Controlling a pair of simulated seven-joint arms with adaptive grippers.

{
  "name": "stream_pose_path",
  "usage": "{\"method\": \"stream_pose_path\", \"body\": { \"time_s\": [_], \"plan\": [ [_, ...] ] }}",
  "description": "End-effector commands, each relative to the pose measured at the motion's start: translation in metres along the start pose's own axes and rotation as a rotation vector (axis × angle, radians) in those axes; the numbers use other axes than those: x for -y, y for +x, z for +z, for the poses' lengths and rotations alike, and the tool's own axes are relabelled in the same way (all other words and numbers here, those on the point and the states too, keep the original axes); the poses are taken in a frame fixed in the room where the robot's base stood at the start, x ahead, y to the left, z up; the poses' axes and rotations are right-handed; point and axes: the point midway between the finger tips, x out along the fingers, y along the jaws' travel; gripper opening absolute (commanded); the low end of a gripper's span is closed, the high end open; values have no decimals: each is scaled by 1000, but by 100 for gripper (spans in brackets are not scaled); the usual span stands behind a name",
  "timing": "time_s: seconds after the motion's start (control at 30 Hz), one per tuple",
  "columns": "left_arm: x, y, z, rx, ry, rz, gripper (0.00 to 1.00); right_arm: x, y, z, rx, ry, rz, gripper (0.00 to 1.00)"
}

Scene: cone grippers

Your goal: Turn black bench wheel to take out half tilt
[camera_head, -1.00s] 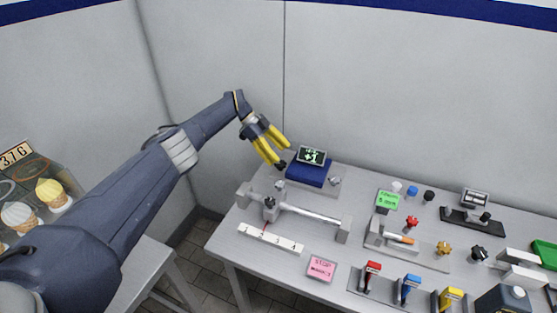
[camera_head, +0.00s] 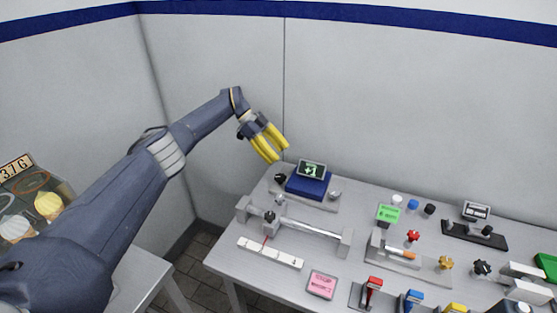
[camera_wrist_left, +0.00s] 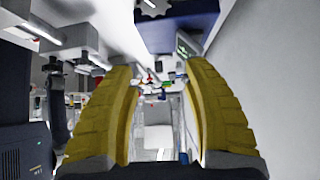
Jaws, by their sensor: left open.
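A black wheel (camera_head: 280,178) sits at the left end of a small grey stand, beside a blue block (camera_head: 309,187) with a dark screen (camera_head: 311,170) showing green marks too small to read surely. A grey knob (camera_head: 335,195) is at the stand's right end. My left gripper (camera_head: 276,154) is open and empty, its yellow fingers above and slightly left of the black wheel, apart from it. In the left wrist view the open fingers (camera_wrist_left: 165,85) frame a blurred background. A toothed wheel (camera_wrist_left: 153,7) shows at the top edge by the blue block (camera_wrist_left: 172,36). My right gripper is out of view.
A grey rail with a slider (camera_head: 310,229), a white numbered strip (camera_head: 270,253) and a pink card (camera_head: 321,284) lie in front. Coloured knobs and levers fill the bench's right. A grey wall stands close behind.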

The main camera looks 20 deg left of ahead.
Motion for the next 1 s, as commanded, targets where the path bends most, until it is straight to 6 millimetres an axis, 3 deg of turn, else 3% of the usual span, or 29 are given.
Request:
{"method": "stream_pose_path", "body": {
  "time_s": [0.2,0.4,0.67,1.0],
  "plan": [
    [-24,-44,52,65,-44,-17,48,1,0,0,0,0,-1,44],
    [-62,-70,79,32,-1,-49,48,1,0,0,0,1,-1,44],
    [-106,-71,88,-115,16,-168,48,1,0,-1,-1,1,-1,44],
    [-144,-56,90,-327,-183,-399,48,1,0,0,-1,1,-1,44]
  ]
}}
